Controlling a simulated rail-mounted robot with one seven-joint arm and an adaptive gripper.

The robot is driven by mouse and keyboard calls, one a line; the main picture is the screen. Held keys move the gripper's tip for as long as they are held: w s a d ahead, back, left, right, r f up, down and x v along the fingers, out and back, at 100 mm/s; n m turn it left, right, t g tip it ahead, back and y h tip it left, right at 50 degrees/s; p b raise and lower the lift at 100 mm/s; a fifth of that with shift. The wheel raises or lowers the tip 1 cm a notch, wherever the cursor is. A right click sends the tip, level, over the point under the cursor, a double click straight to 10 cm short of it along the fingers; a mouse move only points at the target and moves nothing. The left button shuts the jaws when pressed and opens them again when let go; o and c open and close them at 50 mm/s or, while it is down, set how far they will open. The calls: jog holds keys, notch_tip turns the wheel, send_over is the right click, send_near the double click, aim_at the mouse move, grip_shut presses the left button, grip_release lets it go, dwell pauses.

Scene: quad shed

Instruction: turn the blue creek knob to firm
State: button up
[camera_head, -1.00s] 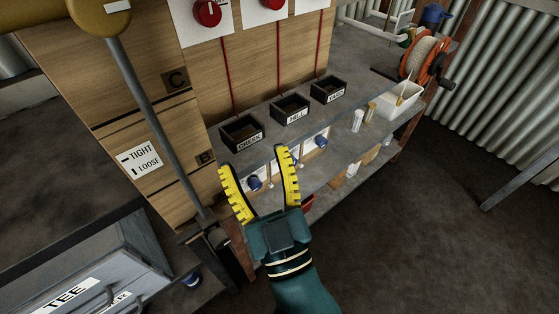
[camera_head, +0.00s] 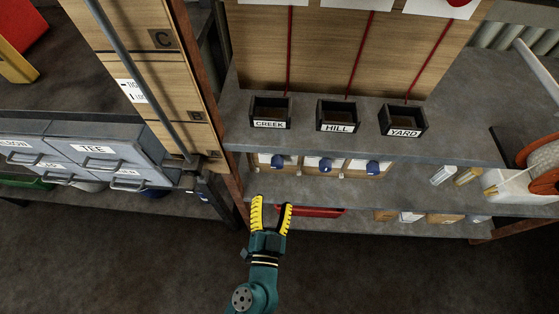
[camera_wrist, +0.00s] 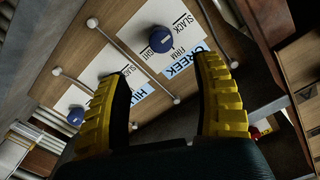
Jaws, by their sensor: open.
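The blue creek knob (camera_head: 277,161) is the leftmost of three blue knobs under the upper shelf, below the black CREEK box (camera_head: 270,112). In the wrist view the creek knob (camera_wrist: 161,39) sits on a white plate (camera_wrist: 178,22) lettered SLACK and FIRM, beside a blue CREEK label (camera_wrist: 188,60). I cannot make out which word the knob points to. My gripper (camera_head: 272,204) is open and empty, in front of and below the knob in the head view. In the wrist view the knob shows beyond and between my yellow fingers, apart from them.
The hill knob (camera_head: 325,164) and yard knob (camera_head: 373,167) sit to the right. Thin rods (camera_wrist: 118,43) on small posts stand between the plates. A red object (camera_head: 318,211) lies behind my gripper. The upper shelf edge (camera_head: 380,150) overhangs the knobs.

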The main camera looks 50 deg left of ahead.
aim_at(276, 168)
jog(key=p+x, duration=0.1)
jog(key=x, duration=1.1)
jog(key=shift+w+a, duration=0.1)
jog(key=shift+a, duration=0.2)
jog(key=shift+c, duration=0.4)
jog(key=shift+d, duration=0.1)
grip_shut()
